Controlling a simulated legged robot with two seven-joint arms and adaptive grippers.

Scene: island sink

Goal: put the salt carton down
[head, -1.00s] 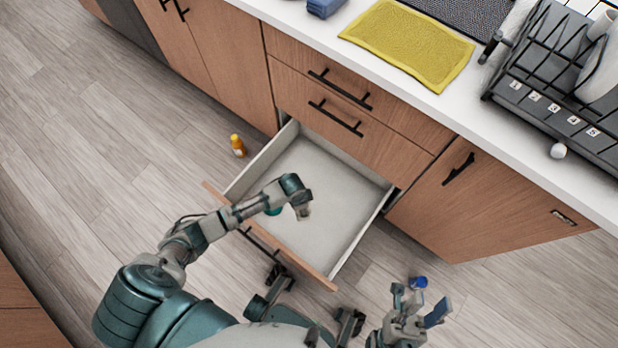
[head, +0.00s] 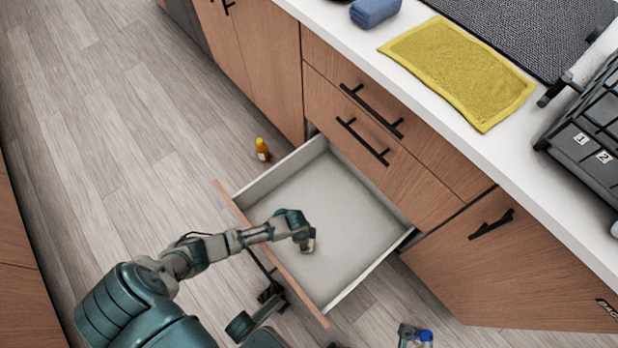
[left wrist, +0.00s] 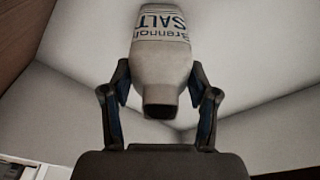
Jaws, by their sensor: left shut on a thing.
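The salt carton (left wrist: 160,50), a pale container with dark "SALT" lettering, is between the two fingers of my left gripper (left wrist: 162,85) in the left wrist view. The gripper is shut on it. In the head view my left gripper (head: 306,241) is over the open drawer (head: 350,215), near its front panel. The carton is hidden or too small to make out there. Pale drawer walls show around the carton in the left wrist view; I cannot tell whether it touches the drawer floor. Only a tip of my right gripper (head: 406,334) shows at the bottom edge.
The drawer looks empty. A yellow-orange bottle (head: 262,149) stands on the floor left of it. The counter holds a yellow mat (head: 460,70), a blue cloth (head: 375,12) and a dark rack (head: 595,125).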

